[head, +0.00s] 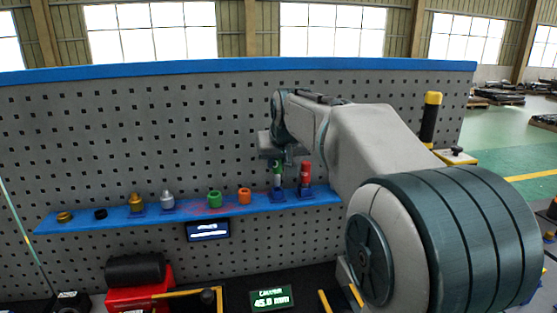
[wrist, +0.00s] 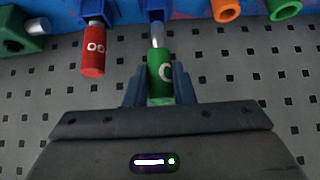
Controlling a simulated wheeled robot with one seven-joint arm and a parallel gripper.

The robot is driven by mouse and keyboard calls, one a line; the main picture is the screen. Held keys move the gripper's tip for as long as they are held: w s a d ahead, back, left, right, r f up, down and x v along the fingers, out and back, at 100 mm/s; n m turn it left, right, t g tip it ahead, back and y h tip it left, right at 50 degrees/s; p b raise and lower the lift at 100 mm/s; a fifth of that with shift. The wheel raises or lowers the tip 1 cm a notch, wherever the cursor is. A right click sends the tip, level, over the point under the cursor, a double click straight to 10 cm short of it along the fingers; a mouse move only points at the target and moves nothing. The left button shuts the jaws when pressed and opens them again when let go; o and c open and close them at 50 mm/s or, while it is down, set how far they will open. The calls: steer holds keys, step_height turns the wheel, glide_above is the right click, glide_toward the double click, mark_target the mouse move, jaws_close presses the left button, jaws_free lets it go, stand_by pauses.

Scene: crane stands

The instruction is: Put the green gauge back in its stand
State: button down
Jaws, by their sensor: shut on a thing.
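The green gauge (wrist: 160,72) is held between the fingers of my gripper (wrist: 160,88) in the wrist view. Its metal end points toward a blue stand (wrist: 155,8) on the shelf and appears to reach its opening; how deep it sits I cannot tell. In the head view the green gauge (head: 278,168) hangs under my gripper (head: 277,158), upright, directly above or in the blue stand (head: 278,194). A red gauge (head: 305,175) stands upright in the neighbouring blue stand to the right; in the wrist view the red gauge (wrist: 93,55) is left of my fingers.
The blue shelf (head: 190,212) on the pegboard (head: 150,130) also carries a green ring (head: 214,199), an orange ring (head: 244,196), and gold and silver pieces further left. A small display (head: 208,230) hangs below the shelf. The red gauge is close beside my gripper.

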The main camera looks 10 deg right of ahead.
mark_target(278, 172)
steer(key=shift+f, duration=0.1)
steer(key=shift+f+b, duration=1.5)
steer(key=shift+f, duration=0.15)
steer(key=c, duration=1.1)
jaws_free()
steer(key=shift+c, duration=0.2)
steer(key=shift+r, duration=0.1)
steer(key=shift+p+v, duration=0.8)
steer(key=shift+v, duration=1.7)
